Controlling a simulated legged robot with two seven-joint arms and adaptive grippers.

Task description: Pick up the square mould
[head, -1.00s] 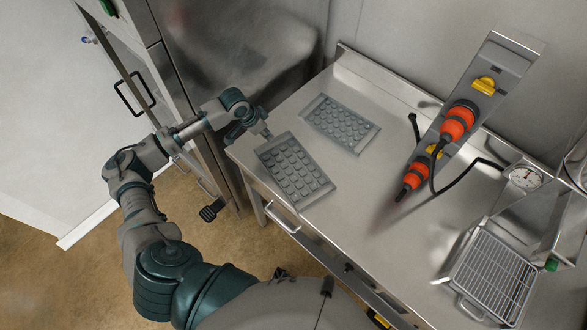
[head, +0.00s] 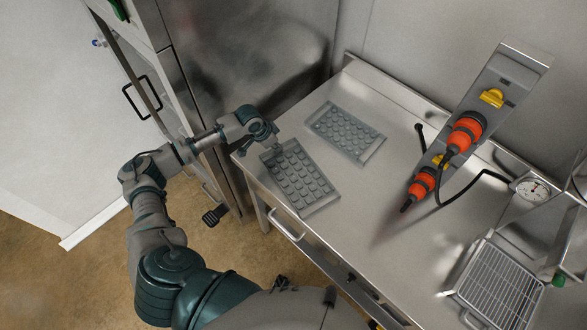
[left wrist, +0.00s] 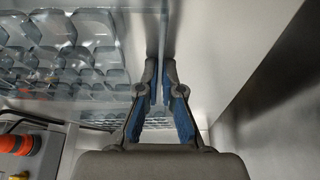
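The square mould (head: 318,202), a clear grey plate with rows of blocky cavities, lies on the steel table at its left end. My left gripper (head: 276,144) is at this mould's far left corner. In the left wrist view the mould (left wrist: 85,45) fills the upper left, and its thin edge runs between the blue-padded fingers of my left gripper (left wrist: 160,72). The fingers are drawn close together on that edge. The mould still seems to rest on the table. My right gripper is not in view.
A second, similar mould (head: 372,150) lies just behind, with a narrow gap between the two. The middle of the table (head: 375,205) is clear.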

